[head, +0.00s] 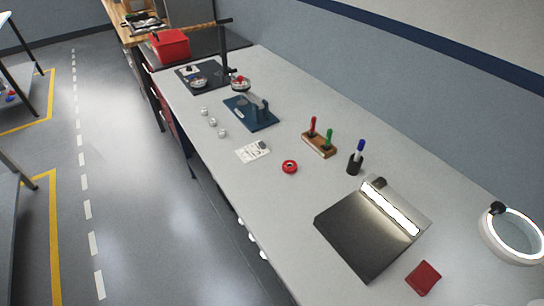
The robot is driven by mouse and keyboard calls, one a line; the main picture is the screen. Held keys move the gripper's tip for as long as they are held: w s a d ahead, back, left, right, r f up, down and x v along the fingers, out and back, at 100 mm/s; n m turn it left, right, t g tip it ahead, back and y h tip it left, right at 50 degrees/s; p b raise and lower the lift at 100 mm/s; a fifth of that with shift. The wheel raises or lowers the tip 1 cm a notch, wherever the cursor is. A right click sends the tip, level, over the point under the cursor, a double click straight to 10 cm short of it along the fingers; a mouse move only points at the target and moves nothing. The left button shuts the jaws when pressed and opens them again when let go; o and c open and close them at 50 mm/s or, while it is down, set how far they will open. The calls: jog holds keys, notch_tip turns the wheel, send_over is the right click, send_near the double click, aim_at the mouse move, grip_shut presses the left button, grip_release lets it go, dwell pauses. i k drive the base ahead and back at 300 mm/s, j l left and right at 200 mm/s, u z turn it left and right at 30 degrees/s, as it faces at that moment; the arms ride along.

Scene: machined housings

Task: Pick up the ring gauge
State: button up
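A small red ring (289,167) with a dark centre lies flat on the grey bench (270,210), right of a white printed card. It is the most ring-gauge-like thing in view, but it is too small for me to be sure that it is the ring gauge. Several small silver round parts (213,122) stand in a row near the bench's front edge. A round metal piece with a red top (240,83) sits farther back. My gripper is not in view, and nothing is seen touching the red ring.
Near the ring are the card (253,151), a wooden block with red and green-handled tools (319,145), and a pen cup (355,162). A dark lit plate (355,240), red cloth (423,278), ring lamp (484,238), blue fixture (252,116) and red box (170,45) also stand here.

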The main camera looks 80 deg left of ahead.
aim_at(286, 165)
jog(key=u, duration=1.9)
